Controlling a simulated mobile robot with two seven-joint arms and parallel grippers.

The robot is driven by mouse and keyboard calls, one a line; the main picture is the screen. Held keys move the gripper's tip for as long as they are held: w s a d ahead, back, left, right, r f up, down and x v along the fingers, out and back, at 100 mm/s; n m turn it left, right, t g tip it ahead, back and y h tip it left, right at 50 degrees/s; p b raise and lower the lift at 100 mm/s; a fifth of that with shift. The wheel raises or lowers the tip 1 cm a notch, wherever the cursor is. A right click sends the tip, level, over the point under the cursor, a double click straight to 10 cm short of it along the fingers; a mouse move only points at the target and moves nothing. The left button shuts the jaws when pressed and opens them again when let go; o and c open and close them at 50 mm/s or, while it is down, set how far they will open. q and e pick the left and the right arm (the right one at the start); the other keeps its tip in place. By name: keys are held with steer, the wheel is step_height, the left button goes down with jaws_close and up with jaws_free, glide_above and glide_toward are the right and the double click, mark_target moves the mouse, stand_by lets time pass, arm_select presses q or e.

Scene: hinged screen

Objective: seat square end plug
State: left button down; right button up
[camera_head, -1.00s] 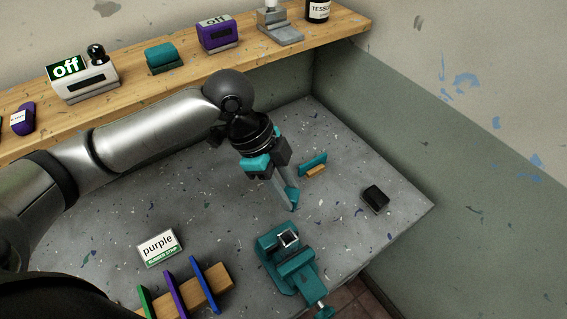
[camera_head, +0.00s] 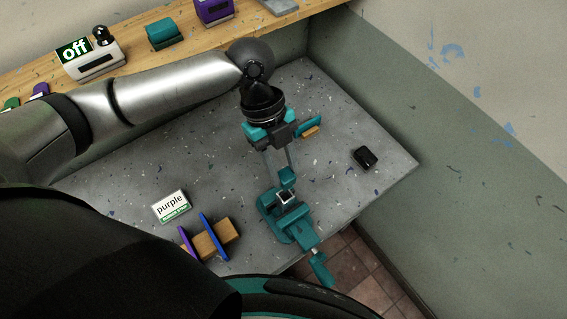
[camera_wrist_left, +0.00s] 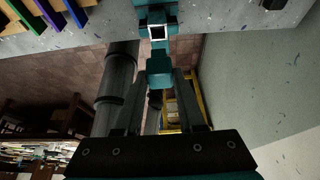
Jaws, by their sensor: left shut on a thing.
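My left gripper (camera_head: 284,172) is shut on a small teal plug (camera_head: 287,177). In the left wrist view the teal plug (camera_wrist_left: 159,72) sits between the two dark fingertips. A teal vise (camera_head: 293,222) stands at the table's front edge. A square tube (camera_head: 286,197) with a pale rim and dark opening stands upright in its jaws. The plug appears just above and behind the tube in the head view. I cannot tell whether they touch. The left wrist view shows the open tube (camera_wrist_left: 157,32) apart from the plug in the picture. My right gripper is not in view.
A black box (camera_head: 366,158) lies at the table's right. A teal and orange item (camera_head: 309,127) lies behind the gripper. A "purple" sign (camera_head: 171,206) and a wooden rack (camera_head: 228,233) with coloured boards stand left of the vise. A wooden shelf (camera_head: 128,62) runs along the back.

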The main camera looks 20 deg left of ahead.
arm_select(q)
steer(key=shift+p, duration=0.3)
steer(key=shift+f+b, duration=1.4)
steer(key=shift+f, duration=0.85)
steer(key=shift+p, duration=0.4)
steer(key=shift+f, duration=0.3)
steer(key=shift+f+b, duration=0.65)
steer(key=shift+f, duration=0.6)
